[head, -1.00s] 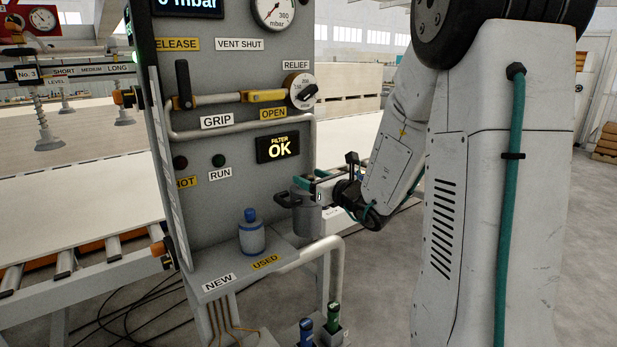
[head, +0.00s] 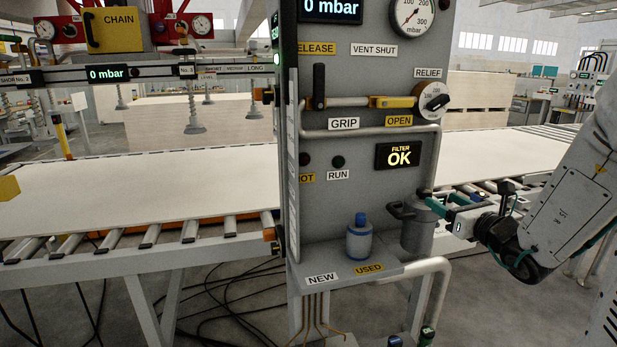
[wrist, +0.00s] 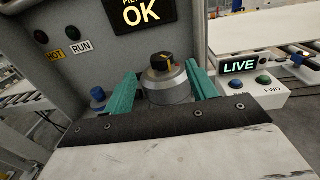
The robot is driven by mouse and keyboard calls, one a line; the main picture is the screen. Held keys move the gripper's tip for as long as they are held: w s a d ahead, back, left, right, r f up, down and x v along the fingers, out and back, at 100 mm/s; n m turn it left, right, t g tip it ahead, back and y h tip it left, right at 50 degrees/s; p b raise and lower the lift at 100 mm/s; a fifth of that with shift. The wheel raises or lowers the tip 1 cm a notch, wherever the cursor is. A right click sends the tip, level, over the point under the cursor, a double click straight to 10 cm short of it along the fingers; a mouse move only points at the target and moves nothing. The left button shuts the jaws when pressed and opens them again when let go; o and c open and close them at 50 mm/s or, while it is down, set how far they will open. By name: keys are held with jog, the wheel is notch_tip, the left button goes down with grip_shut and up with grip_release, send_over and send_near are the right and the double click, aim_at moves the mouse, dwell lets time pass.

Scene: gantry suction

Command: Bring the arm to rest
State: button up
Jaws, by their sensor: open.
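My gripper (head: 432,201) is at the right side of the grey control panel (head: 369,220), close to the grey filter pot (head: 417,232) with its dark handle. In the wrist view my gripper's two teal fingers (wrist: 160,88) are spread apart. The filter pot (wrist: 166,88), with a dark knob on top, shows in the gap between them. I cannot tell whether either finger touches it. Nothing is seen held. My arm (head: 575,205) reaches in from the right of the head view.
A blue-capped jar (head: 359,238) stands on the panel's shelf (head: 345,275) by the NEW and USED labels. The filter display (head: 398,155) reads OK. A roller conveyor (head: 150,235) with a pale board lies left. A LIVE box (wrist: 240,68) is right in the wrist view.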

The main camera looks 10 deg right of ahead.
jog(key=s+a+r+n+g+y, duration=0.1)
jog(key=s+a+n+g+y, duration=0.25)
jog(key=a+n, duration=0.35)
jog(key=s+a+r+n+g+y, duration=0.1)
jog(key=s+a+n+g+y, duration=0.25)
jog(key=a+n, duration=0.4)
jog(key=s+a+n+g+y, duration=0.3)
jog(key=a+n+g, duration=0.1)
jog(key=a, duration=0.6)
jog(key=s+a+f+n+g+h, duration=0.1)
jog(key=s+a+n+g+h, duration=0.2)
jog(key=s+n, duration=0.35)
jog(key=s+d+f+n+g+h, duration=0.1)
jog(key=s+d+n+g+h, duration=0.1)
jog(key=s+d+n+h, duration=0.6)
jog(key=s+n, duration=0.2)
jog(key=shift+s+g+h, duration=0.3)
